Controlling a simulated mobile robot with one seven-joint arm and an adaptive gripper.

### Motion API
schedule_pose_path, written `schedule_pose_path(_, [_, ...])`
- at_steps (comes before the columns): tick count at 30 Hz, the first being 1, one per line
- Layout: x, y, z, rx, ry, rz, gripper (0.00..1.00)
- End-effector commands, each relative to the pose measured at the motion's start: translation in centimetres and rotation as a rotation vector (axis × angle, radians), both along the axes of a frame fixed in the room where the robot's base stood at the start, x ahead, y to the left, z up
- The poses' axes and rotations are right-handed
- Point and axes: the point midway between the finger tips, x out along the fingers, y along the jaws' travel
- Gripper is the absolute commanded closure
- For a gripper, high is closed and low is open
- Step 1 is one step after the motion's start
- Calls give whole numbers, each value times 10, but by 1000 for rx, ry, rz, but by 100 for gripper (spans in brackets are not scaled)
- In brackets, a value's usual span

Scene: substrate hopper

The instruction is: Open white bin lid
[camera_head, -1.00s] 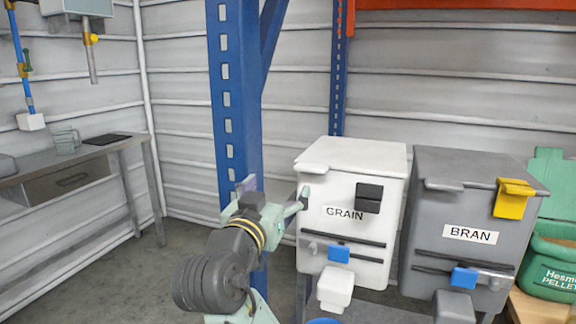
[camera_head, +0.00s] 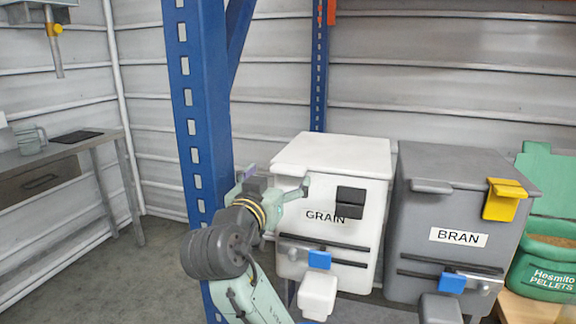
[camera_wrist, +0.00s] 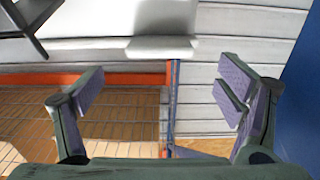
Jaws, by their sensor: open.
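The white bin labelled GRAIN (camera_head: 324,238) stands right of the blue post. Its white lid (camera_head: 335,152) is down, with a lip at its front left partly behind my gripper. My gripper (camera_head: 275,186) overlaps the bin's upper left front in the head view; I cannot tell whether it touches. In the wrist view my gripper (camera_wrist: 162,88) is open, its purple-grey pads wide apart with nothing held between them. The bin is not clearly recognisable in the wrist view. A black block (camera_head: 350,202) and a blue latch (camera_head: 320,260) are on the bin's front.
The grey BRAN bin (camera_head: 470,205) with a yellow block (camera_head: 503,200) stands close on the right. The blue post (camera_head: 196,120) rises just behind my arm. A green pellet sack (camera_head: 545,270) is at far right. A workbench (camera_head: 80,148) is at left, with open floor before it.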

Motion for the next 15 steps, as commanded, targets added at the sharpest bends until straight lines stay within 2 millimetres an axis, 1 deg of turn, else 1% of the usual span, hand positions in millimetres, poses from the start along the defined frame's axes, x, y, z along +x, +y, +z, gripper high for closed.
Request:
schedule_pose_path(1, [10,-5,1,0,2,-5,13])
schedule_pose_path(6, [39,-14,1,-1,3,-3,13])
schedule_pose_path(9, [52,-17,1,-1,1,-1,13])
schedule_pose_path(15, [64,-21,0,0,-1,0,13])
